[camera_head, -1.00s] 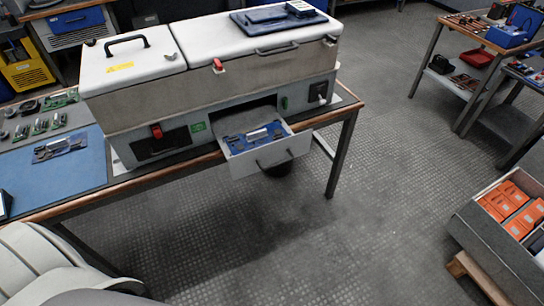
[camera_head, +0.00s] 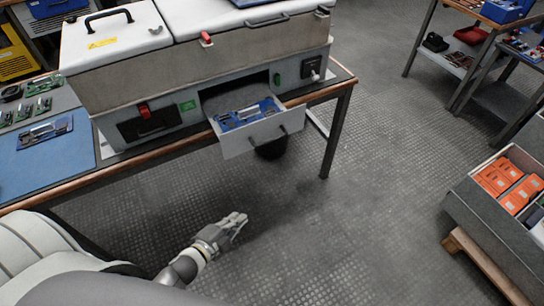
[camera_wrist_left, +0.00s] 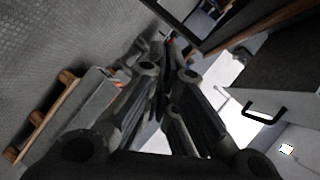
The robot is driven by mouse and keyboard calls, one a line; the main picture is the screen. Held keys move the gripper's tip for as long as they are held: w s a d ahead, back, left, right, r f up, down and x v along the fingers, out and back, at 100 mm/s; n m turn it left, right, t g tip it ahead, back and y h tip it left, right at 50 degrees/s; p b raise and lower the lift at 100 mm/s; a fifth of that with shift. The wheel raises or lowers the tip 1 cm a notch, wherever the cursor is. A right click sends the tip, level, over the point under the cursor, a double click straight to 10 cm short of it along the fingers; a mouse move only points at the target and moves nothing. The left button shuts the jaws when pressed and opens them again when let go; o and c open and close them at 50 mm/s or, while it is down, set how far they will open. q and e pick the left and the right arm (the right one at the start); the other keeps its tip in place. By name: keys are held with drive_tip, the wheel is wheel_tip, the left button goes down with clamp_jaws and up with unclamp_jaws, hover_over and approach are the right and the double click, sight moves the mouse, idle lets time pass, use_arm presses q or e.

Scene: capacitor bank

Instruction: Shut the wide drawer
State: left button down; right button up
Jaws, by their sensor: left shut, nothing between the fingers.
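The wide drawer (camera_head: 250,138) stands pulled out from the front of the grey and white cabinet (camera_head: 180,70). It holds a blue tray (camera_head: 246,114) with small metal parts, and a dark handle is on its front. My left gripper (camera_head: 240,220) is shut and empty, over the floor in front of and below the drawer, apart from it. In the left wrist view its closed fingers (camera_wrist_left: 167,65) fill the middle. A black bar handle (camera_wrist_left: 265,115) on a pale front shows at the right there. My right gripper is not in view.
The cabinet stands on a workbench with a wooden edge (camera_head: 110,176) and a leg (camera_head: 338,135) right of the drawer. A blue mat (camera_head: 40,160) lies at the left. A bin of orange boxes (camera_head: 510,185) stands at the right. The floor between is clear.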

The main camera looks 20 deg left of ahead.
use_arm(q)
drive_tip(key=w+d+r+m+t+h, duration=0.1)
drive_tip(key=d+r+m+h, duration=0.15)
drive_tip(key=r, duration=0.35)
drive_tip(key=w+d+r+m+t+h+b, duration=0.1)
drive_tip(key=r+m, duration=0.3)
drive_tip(key=r, duration=0.2)
drive_tip(key=d+r+m+t+h, duration=0.1)
drive_tip(key=d+r+m+h, duration=0.1)
drive_tip(key=r+m, duration=0.35)
drive_tip(key=w+d+r+n, duration=0.1)
drive_tip(key=w+r+n, duration=0.1)
drive_tip(key=w, duration=0.9)
drive_tip(key=shift+w, duration=0.3)
